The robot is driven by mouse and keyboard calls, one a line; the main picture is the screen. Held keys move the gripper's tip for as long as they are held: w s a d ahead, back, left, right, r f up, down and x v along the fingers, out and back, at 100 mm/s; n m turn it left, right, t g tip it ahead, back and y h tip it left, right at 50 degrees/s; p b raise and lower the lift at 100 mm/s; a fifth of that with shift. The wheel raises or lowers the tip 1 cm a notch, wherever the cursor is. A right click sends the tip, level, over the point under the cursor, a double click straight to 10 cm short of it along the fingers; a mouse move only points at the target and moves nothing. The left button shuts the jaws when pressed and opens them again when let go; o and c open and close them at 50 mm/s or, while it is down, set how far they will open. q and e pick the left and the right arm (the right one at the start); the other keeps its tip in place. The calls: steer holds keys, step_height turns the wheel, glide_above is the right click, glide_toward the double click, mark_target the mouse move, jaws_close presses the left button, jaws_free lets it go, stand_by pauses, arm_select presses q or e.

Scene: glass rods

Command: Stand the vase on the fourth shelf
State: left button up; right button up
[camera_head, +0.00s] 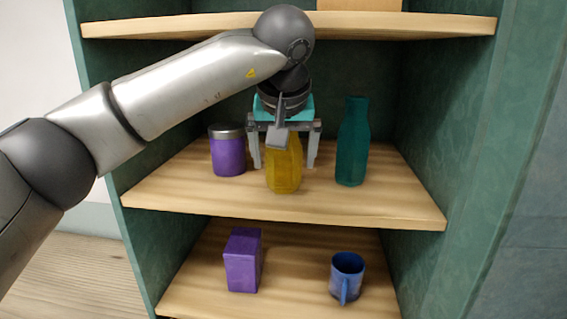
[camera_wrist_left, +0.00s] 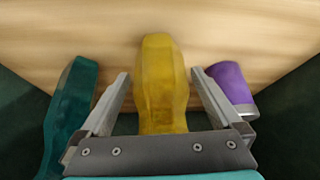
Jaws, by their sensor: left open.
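A yellow faceted vase (camera_head: 284,172) stands upright near the front edge of the middle visible shelf (camera_head: 330,205). My left gripper (camera_head: 285,160) is above it, pointing down, with one finger on each side. The fingers are open, and in the left wrist view the yellow vase (camera_wrist_left: 160,85) lies between them with a gap on both sides. The vase's upper part is partly hidden by the gripper in the head view. My right gripper is not in view.
A purple jar with a grey lid (camera_head: 228,152) stands left of the vase, a teal bottle (camera_head: 353,145) right, both close to the fingers. The lower shelf holds a purple box (camera_head: 242,262) and a blue mug (camera_head: 346,275). An upper shelf (camera_head: 400,25) lies above; green walls (camera_head: 440,120) flank the shelves.

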arm_select(q)
steer(key=v, duration=0.6)
